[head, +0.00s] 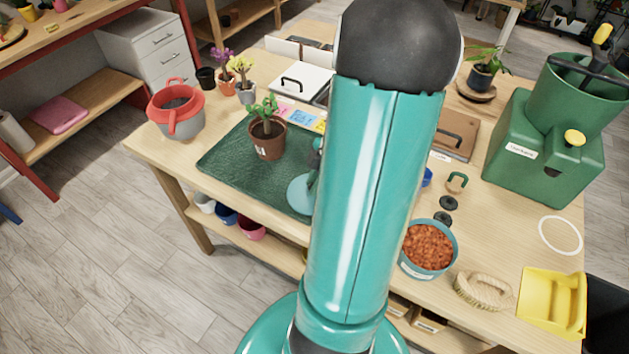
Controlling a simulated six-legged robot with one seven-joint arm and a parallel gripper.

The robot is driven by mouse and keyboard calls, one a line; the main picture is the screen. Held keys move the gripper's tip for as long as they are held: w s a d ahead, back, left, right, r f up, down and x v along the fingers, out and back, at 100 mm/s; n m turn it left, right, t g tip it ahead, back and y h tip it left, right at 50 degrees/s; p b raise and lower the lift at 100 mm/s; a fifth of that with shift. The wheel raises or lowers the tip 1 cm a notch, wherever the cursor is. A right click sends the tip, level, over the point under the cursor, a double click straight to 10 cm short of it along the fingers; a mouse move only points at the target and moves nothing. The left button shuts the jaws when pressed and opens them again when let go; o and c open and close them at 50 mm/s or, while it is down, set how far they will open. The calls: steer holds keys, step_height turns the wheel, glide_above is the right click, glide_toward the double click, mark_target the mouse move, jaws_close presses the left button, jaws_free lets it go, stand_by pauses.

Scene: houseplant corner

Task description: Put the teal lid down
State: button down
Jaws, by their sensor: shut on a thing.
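The teal lid (300,195) is a pale blue-teal disc at the right part of the dark green mat (232,160). Its right side is hidden behind my arm. My gripper (313,178) shows only as a sliver beside my arm, at the lid's upper right edge. It is shut on the lid. The lid looks tilted, and I cannot tell whether it touches the mat. A teal bowl of orange-brown pellets (429,247) stands uncovered right of my arm.
A potted plant (267,138) stands on the mat. A red-and-grey pot (177,110) is at the table's left corner. A green machine (540,140), a brush (483,290) and a yellow dustpan (553,300) are at right. The mat's left front is bare.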

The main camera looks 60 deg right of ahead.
steer(key=shift+f, duration=0.15)
steer(key=c, duration=1.3)
jaws_free()
steer(key=shift+o, duration=0.2)
